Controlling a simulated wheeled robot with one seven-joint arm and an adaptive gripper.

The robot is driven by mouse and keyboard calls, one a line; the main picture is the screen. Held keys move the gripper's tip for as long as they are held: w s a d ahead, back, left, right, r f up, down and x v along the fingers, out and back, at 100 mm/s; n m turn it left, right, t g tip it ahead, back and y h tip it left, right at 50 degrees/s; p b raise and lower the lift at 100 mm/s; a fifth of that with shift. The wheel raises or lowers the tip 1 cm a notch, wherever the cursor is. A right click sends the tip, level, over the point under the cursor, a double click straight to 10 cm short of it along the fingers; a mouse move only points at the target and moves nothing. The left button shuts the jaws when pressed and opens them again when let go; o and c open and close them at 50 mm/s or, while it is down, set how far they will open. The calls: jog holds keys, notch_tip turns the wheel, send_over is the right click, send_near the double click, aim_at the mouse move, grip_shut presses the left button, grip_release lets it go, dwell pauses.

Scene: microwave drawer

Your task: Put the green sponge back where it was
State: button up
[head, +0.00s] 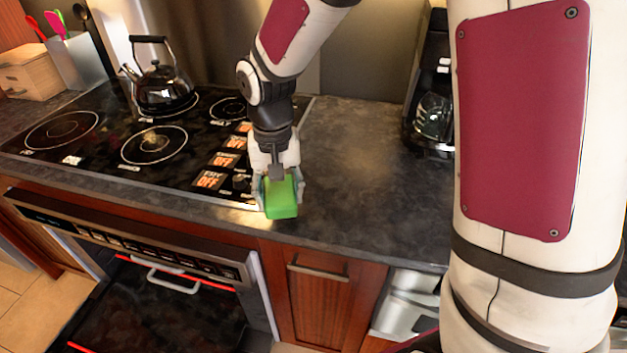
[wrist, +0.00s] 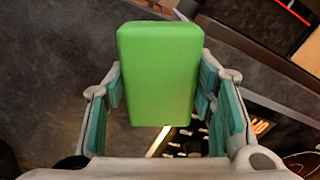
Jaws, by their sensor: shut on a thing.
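The green sponge (head: 281,198) is a bright green block held in my gripper (head: 277,185), over the front edge of the counter by the right front corner of the stovetop. In the wrist view the sponge (wrist: 160,75) fills the space between the teal-padded fingers of my gripper (wrist: 165,95). My gripper is shut on it. The sponge's lower end sticks out past the fingertips. Whether it touches the counter is hard to tell.
The dark counter (head: 350,185) is clear to the right of the stovetop. A coffee maker (head: 433,110) stands at its back right. A kettle (head: 163,85) sits on the stovetop (head: 110,150). Below, the oven door (head: 160,305) appears open. A utensil holder (head: 77,62) stands at the far left.

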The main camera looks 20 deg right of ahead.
send_over(315, 192)
jog(key=shift+f+p, duration=0.45)
jog(key=shift+f, duration=1.8)
jog(key=shift+a+f, duration=0.1)
jog(key=shift+f, duration=0.05)
jog(key=o, duration=1.2)
